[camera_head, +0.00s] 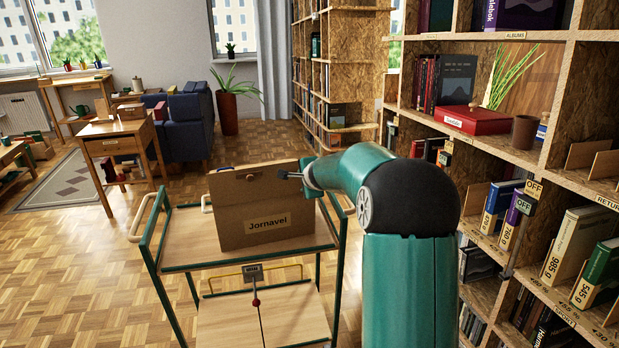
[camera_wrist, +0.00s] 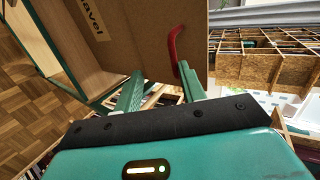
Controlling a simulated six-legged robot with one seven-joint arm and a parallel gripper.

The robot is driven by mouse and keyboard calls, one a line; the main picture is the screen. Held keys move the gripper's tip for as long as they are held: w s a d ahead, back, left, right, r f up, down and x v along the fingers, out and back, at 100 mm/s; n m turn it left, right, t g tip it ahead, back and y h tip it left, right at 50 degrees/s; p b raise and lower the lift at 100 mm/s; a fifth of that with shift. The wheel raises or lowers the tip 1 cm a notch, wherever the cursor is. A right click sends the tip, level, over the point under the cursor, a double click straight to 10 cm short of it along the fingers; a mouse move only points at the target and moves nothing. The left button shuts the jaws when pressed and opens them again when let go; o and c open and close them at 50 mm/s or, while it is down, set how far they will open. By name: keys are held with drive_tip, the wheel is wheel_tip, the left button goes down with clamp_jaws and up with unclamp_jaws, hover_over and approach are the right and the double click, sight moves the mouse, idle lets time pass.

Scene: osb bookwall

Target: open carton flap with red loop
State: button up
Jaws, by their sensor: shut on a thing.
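The brown carton (camera_head: 235,215) with a "Jornavel" label (camera_head: 268,224) stands on the top shelf of the green-framed cart (camera_head: 188,252). Its front panel also fills the upper middle of the wrist view (camera_wrist: 135,35). The red loop (camera_wrist: 174,46) shows against the carton's right edge in the wrist view; I cannot make it out in the head view. My gripper (camera_head: 289,175) is at the carton's upper right, and its fingers (camera_wrist: 161,72) are shut on the loop's lower end. The fingers partly hide the grip. The flap's outline is not clear.
A tall bookcase (camera_head: 567,150) with books and a red box (camera_head: 472,120) stands close on the right. A small wooden table (camera_head: 120,137) and a blue armchair (camera_head: 186,125) stand behind at left. Parquet floor (camera_head: 70,260) is clear at front left.

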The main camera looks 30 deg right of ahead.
drive_tip(key=v, duration=1.3)
drive_tip(key=shift+r, duration=0.15)
drive_tip(key=s+a+r+n+g+y, duration=0.2)
drive_tip(key=s+a+n+y, duration=0.1)
drive_tip(key=s+a+n, duration=1.05)
drive_tip(key=s+a+f+n+g, duration=0.1)
drive_tip(key=s+a+f+n, duration=0.1)
drive_tip(key=s, duration=0.7)
drive_tip(key=s+a+f+n+g+h, duration=0.1)
drive_tip(key=s+a+n, duration=0.3)
drive_tip(key=s, duration=0.6)
drive_tip(key=shift+s+a+f+g, duration=0.25)
drive_tip(key=shift+a+f+g, duration=0.5)
drive_tip(key=shift+f, duration=0.1)
